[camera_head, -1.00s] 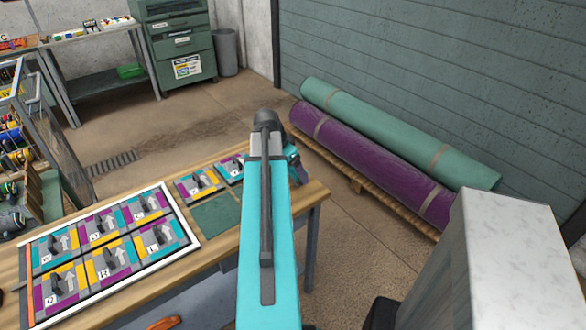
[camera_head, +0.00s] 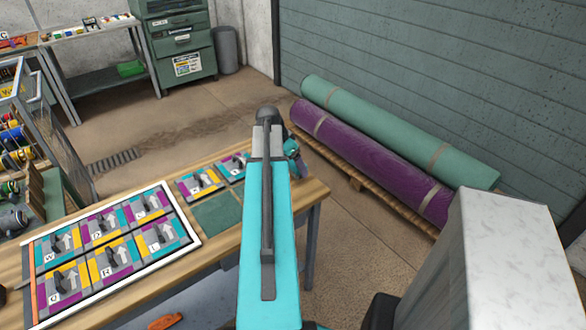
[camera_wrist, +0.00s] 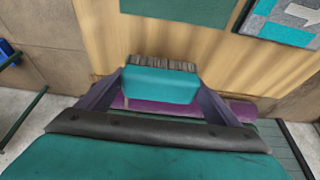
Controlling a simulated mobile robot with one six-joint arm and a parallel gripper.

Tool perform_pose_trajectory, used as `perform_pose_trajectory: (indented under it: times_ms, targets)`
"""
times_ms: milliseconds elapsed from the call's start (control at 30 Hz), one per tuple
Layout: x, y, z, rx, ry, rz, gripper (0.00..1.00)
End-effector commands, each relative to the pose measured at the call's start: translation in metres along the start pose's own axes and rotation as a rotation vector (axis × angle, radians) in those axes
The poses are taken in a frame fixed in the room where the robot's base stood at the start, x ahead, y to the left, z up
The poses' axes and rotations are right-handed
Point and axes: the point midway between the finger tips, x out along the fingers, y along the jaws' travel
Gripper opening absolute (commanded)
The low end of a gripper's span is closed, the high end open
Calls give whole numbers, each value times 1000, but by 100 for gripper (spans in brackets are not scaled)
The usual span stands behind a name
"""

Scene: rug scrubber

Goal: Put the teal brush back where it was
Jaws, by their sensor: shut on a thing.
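The teal brush (camera_wrist: 160,84) is a small teal block with grey bristles along its upper edge in the wrist view. My gripper (camera_wrist: 161,92) is shut on it, with one dark finger at each side. Bare wooden table top lies beyond the bristles; I cannot tell the brush's height over it. In the head view my teal arm hides the brush, and only a bit of my wrist shows beside the arm near the table's far right end.
The wooden table (camera_head: 312,190) carries a green mat (camera_head: 216,212), also at the top of the wrist view (camera_wrist: 182,8), and a white-framed board (camera_head: 196,240) of patterned arrow tiles. Two loose tiles lie behind the mat. Purple (camera_head: 365,160) and green (camera_head: 400,130) rolls lie beyond on a pallet.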

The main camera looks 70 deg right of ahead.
Motion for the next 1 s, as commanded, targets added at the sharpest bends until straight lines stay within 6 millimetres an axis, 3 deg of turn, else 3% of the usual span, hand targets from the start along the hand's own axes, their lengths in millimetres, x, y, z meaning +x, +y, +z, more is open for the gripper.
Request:
perform_pose_trajectory:
  times_ms: [333,833,867,933,1000]
  targets:
    - [24,0,10,0,0,1,59]
    - [29,0,12,0,0,0,59]
    - [29,0,12,0,0,0,89]
    - [29,0,12,0,0,0,100]
    - [29,0,12,0,0,0,100]
